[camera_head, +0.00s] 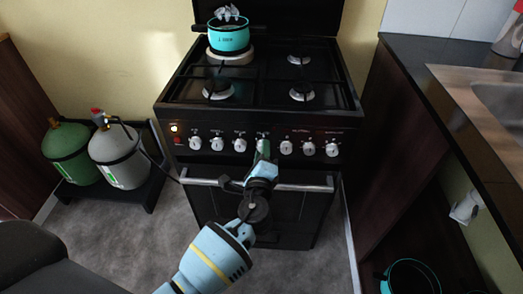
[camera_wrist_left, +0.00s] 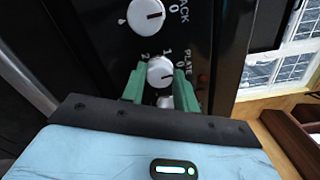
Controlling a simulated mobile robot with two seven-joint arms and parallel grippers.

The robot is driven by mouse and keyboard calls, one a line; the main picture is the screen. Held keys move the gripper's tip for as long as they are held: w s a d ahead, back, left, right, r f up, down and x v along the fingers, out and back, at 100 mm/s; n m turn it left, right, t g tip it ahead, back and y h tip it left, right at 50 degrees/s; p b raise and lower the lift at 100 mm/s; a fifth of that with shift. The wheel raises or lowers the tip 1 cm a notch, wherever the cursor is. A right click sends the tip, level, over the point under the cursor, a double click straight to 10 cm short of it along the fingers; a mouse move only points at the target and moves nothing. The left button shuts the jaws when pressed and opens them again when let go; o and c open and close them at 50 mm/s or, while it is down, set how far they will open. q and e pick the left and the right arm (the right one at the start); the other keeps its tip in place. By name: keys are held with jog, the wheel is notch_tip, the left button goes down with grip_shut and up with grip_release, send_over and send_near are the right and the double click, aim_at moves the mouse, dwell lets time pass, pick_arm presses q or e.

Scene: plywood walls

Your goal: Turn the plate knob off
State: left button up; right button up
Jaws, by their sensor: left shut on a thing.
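The stove (camera_head: 262,100) has a row of white knobs on its black front panel. The plate knob (camera_wrist_left: 160,72) is white and round with a dark line; the word PLATE and small digits are printed beside it. I cannot tell exactly which digit the line points to. My left gripper (camera_head: 263,150) reaches up to the middle of the panel. In the left wrist view, its green fingers (camera_wrist_left: 158,86) are shut on the plate knob, one on each side. In the head view the fingers largely hide this knob. My right gripper is not in view.
A teal pot (camera_head: 229,38) stands on the back left plate. A small light (camera_head: 174,128) glows at the panel's left. The oven handle (camera_head: 305,187) runs below the knobs. Gas bottles (camera_head: 118,158) stand left; a dark counter (camera_head: 410,60) is right.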

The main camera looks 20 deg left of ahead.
pick_arm(q)
jog(key=shift+m, duration=0.6)
jog(key=o, duration=1)
jog(key=shift+c, duration=0.2)
jog(key=v, duration=0.7)
jog(key=shift+s, duration=0.4)
jog(key=shift+d, duration=0.15)
